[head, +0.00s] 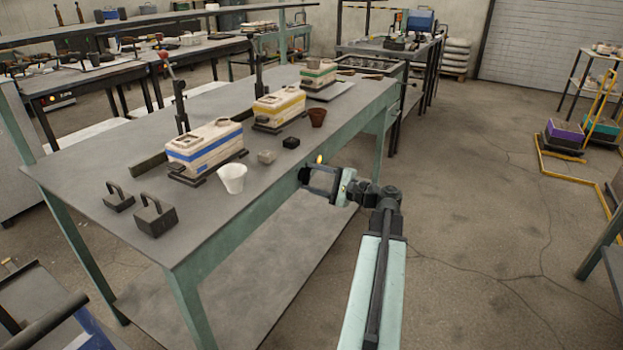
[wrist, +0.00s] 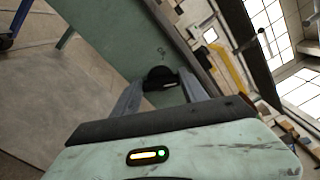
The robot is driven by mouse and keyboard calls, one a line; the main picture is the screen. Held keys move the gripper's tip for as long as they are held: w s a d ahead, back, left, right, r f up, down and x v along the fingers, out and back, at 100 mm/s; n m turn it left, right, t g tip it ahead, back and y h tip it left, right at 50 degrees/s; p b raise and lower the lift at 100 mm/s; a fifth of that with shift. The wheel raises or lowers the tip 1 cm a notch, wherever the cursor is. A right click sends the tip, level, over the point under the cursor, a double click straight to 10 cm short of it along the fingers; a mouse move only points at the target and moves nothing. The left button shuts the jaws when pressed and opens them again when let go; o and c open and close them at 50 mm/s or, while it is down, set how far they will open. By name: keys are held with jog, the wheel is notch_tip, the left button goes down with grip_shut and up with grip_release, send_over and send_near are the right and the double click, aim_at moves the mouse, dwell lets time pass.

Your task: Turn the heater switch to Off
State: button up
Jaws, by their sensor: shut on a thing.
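The heater switch is a black round knob (wrist: 158,75) on the pale green side of the workbench, seen in the wrist view between my two fingers. Small dark lettering shows on the panel just above it, too blurred to read with certainty. My gripper (wrist: 160,86) is shut on the knob, one finger on each side. In the head view my gripper (head: 309,177) is at the bench's right-hand side, just below the top edge. The knob is hard to make out there behind the gripper, and its exact setting cannot be told.
The grey bench top (head: 110,165) holds a blue-striped mould (head: 205,148), a yellow-striped mould (head: 279,109), a white cup (head: 232,179), a brown cup (head: 318,117) and two dark handled weights (head: 155,215). The floor (head: 470,210) to the right is open.

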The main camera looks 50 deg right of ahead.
jog(key=n, duration=0.7)
jog(key=shift+f, duration=0.2)
jog(key=n, duration=0.7)
jog(key=shift+f+b, duration=0.15)
jog(key=shift+b, duration=0.15)
jog(key=shift+n, duration=0.3)
jog(key=o, duration=1.4)
jog(key=v, duration=0.8)
